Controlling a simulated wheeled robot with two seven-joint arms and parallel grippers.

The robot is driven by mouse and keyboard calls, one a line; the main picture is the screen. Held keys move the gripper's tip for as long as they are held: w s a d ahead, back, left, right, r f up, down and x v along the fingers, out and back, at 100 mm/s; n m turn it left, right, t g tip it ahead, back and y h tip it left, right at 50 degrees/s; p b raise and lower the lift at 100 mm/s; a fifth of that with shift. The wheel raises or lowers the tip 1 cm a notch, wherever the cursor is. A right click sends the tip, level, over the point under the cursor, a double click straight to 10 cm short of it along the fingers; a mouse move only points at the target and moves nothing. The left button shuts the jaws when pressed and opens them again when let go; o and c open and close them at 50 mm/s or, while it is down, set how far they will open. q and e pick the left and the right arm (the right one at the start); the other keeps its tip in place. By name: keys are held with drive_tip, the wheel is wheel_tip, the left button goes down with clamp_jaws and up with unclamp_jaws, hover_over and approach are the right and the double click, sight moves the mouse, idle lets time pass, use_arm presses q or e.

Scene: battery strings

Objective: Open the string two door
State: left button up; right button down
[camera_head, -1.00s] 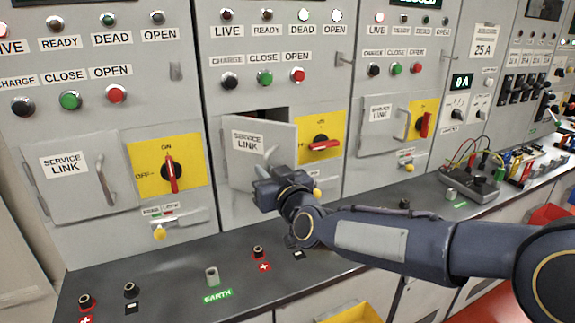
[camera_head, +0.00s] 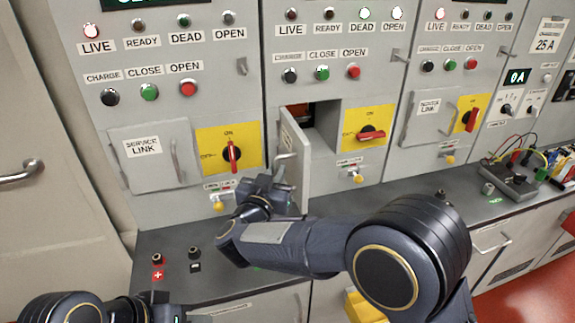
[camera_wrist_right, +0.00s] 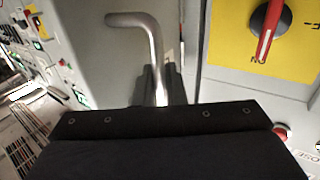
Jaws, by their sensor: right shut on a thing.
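The string two door (camera_head: 300,165) is the grey service link door on the middle cabinet. It stands swung out, seen nearly edge-on in the head view, and the dark opening (camera_head: 325,118) shows to its right. My right gripper (camera_head: 278,187) is at the door's outer face, shut on its metal handle (camera_head: 286,156). In the wrist view the bent handle (camera_wrist_right: 152,48) runs down into the gripper, with the grey door face (camera_wrist_right: 85,60) beside it. The fingertips are mostly hidden. My left gripper is out of view; only part of that arm shows at the lower left.
The left cabinet's service link door (camera_head: 150,165) is shut. Its yellow switch panel (camera_head: 210,140) stands left of my right gripper. The right cabinet's service link door (camera_head: 425,122) is also shut. The dark counter (camera_head: 345,203) with terminals runs below the cabinets.

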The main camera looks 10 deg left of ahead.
drive_tip(key=shift+a+r+m+h, duration=0.1)
drive_tip(key=shift+a+m+h, duration=0.2)
drive_tip(key=shift+h, duration=0.2)
drive_tip(key=c, duration=1.6)
unclamp_jaws()
drive_tip(key=shift+w, duration=0.15)
drive_tip(key=s, duration=0.2)
drive_tip(key=s+a+b, duration=0.1)
drive_tip(key=s, duration=0.4)
drive_tip(key=shift+s+a+b, duration=0.15)
drive_tip(key=shift+s+b, duration=0.25)
